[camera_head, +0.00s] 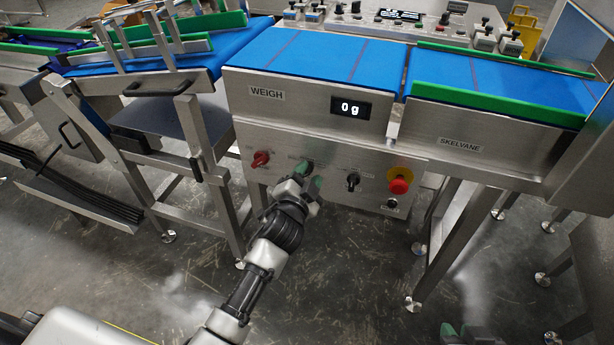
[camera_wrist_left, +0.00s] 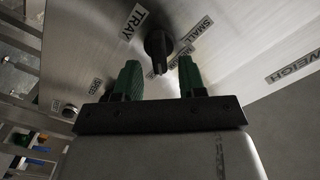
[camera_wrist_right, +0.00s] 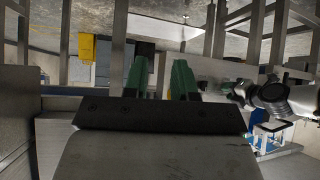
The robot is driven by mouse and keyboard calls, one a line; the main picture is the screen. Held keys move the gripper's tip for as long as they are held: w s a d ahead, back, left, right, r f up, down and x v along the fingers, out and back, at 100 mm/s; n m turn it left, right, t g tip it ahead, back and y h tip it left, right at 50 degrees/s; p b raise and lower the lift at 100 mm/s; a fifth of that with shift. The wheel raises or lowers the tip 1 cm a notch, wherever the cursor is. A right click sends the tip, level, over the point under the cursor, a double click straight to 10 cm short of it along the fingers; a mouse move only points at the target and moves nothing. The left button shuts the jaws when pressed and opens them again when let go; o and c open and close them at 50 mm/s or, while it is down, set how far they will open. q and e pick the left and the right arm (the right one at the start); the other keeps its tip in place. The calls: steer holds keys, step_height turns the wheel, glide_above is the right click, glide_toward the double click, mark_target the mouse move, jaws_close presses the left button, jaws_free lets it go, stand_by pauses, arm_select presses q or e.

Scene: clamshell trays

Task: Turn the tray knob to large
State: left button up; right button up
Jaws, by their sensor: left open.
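The tray knob (camera_wrist_left: 158,45) is a dark round knob with a raised grip bar on a brushed steel panel. Labels reading TRAY (camera_wrist_left: 134,22) and SMALL (camera_wrist_left: 194,29) are beside it; another label is partly hidden by my fingers. In the head view the left gripper (camera_head: 308,182) is in front of the panel and partly covers the knob (camera_head: 308,165). My right gripper (camera_wrist_right: 160,78) is open and empty, away from the panel.
A red knob (camera_head: 261,158), a black switch (camera_head: 352,181) and a red emergency stop button (camera_head: 399,182) are on the same panel. The display (camera_head: 350,107) above reads 0 g. Blue conveyor belts (camera_head: 310,57) run above. Steel legs (camera_head: 455,240) stand to the right.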

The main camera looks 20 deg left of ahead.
arm_select(q)
steer(key=s+p, duration=0.1)
steer(key=s, duration=0.9)
steer(key=shift+s+a+p, duration=0.2)
steer(key=shift+s+p, duration=0.2)
arm_select(e)
steer(key=s+d+f+g+h, duration=0.1)
steer(key=s+d+f+g, duration=0.1)
steer(key=s+g, duration=0.2)
steer(key=shift+s+f+g, duration=0.15)
steer(key=shift+s+g, duration=0.15)
steer(key=shift+s, duration=0.85)
